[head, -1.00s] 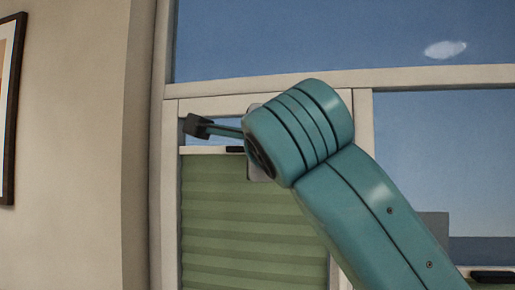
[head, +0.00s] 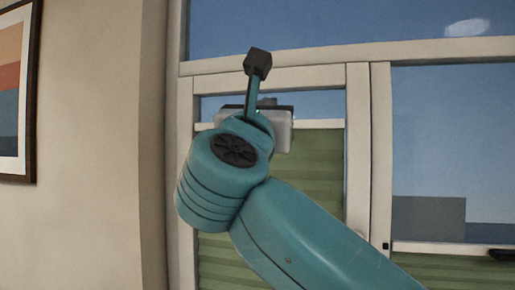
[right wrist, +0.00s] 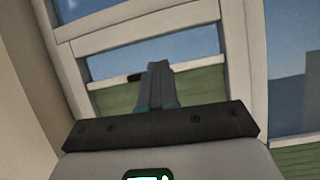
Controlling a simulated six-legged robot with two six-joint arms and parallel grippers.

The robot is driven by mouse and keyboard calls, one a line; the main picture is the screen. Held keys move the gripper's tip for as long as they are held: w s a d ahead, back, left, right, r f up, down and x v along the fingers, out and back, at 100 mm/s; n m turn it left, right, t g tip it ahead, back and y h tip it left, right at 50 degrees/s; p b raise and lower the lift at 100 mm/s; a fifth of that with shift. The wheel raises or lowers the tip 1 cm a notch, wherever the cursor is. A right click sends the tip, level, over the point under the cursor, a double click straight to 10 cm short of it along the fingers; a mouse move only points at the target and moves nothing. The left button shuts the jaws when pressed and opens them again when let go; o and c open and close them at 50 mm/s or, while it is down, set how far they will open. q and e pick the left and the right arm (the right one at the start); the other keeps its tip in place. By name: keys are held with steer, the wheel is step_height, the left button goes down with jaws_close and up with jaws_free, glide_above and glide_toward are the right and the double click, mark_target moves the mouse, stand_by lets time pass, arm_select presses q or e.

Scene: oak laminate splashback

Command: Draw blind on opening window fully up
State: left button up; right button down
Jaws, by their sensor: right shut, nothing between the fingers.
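The green pleated blind (head: 318,175) covers most of the narrow left window, the opening window (head: 357,150). Its pale rail (head: 318,124) lies along its upper edge, with a strip of sky between rail and frame top. The blind also shows in the right wrist view (right wrist: 200,88), with a small dark handle (right wrist: 135,77) on its rail. In the head view my arm and gripper hide the handle. My right gripper (head: 267,102) is in front of the rail. In the right wrist view its fingers (right wrist: 159,68) are shut and empty, just right of the handle. My left gripper is not in view.
A fixed pane (head: 440,140) on the right has its own lower green blind with a dark handle (head: 500,254). A wide pane (head: 330,25) lies above. A framed picture (head: 15,90) hangs on the beige wall (head: 95,140) at left.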

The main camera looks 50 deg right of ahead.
arm_select(q)
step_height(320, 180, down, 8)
steer(key=b, duration=0.7)
arm_select(e)
steer(key=w+d+f+t+h, duration=0.1)
steer(key=w+d+f+h, duration=0.1)
steer(key=w+f, duration=0.45)
steer(key=w+d+f+h, duration=0.1)
steer(key=w+f+h, duration=0.15)
steer(key=f, duration=0.75)
arm_select(q)
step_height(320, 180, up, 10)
steer(key=p, duration=1)
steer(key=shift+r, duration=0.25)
arm_select(e)
steer(key=s+a+r+x, duration=0.1)
steer(key=x, duration=1.2)
steer(key=shift+r+y, duration=0.35)
steer(key=shift+r, duration=0.25)
steer(key=shift+r, duration=0.1)
